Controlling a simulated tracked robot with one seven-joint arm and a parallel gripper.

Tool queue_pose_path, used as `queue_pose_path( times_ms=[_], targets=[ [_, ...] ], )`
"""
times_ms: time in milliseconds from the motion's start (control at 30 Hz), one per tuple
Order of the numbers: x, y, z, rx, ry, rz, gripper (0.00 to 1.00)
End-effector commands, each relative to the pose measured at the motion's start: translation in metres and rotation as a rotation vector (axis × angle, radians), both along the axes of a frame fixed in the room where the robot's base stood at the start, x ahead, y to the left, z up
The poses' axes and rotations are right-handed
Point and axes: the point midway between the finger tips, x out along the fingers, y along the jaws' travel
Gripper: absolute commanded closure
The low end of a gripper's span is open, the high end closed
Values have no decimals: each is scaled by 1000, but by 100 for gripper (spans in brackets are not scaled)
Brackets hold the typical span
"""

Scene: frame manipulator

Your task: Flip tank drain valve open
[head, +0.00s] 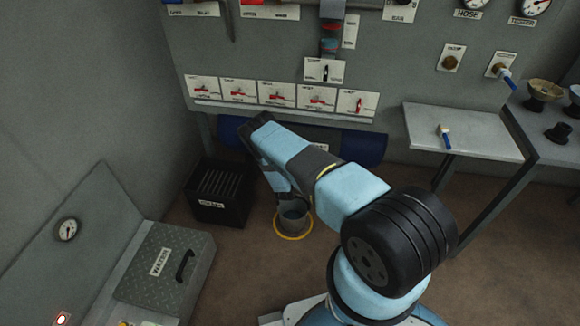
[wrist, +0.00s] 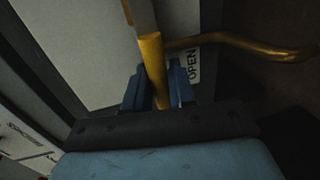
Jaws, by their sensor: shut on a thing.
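My gripper (wrist: 159,86) is shut on a yellow valve handle (wrist: 151,58), with one blue finger on each side of it in the wrist view. The handle runs up from between the fingers to the top of that picture. A brass pipe (wrist: 255,46) leads off to the right beside it. A white label reading OPEN (wrist: 193,66) is just right of the fingers. In the head view the dark blue tank (head: 362,146) lies low along the wall. My arm covers part of it and hides the valve and my gripper.
A bucket (head: 294,228) stands on a yellow floor ring (head: 293,237) beneath my arm. A black crate (head: 217,207) is to its left. A grey WATER case (head: 150,292) is at lower left. A panel with red-handled switches (head: 278,94) is above the tank, and a side table (head: 464,128) is at right.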

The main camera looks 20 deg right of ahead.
Motion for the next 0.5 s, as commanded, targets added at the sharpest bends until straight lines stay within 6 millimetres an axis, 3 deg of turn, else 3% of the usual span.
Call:
queue_pose_path(
  times_ms=[433,467,500],
  targets=[
    [-4,-2,-5,-6,13,-4,100],
    [-4,-2,-5,-5,14,-4,74],
    [-4,-2,-5,-5,14,-5,70]
  ],
)
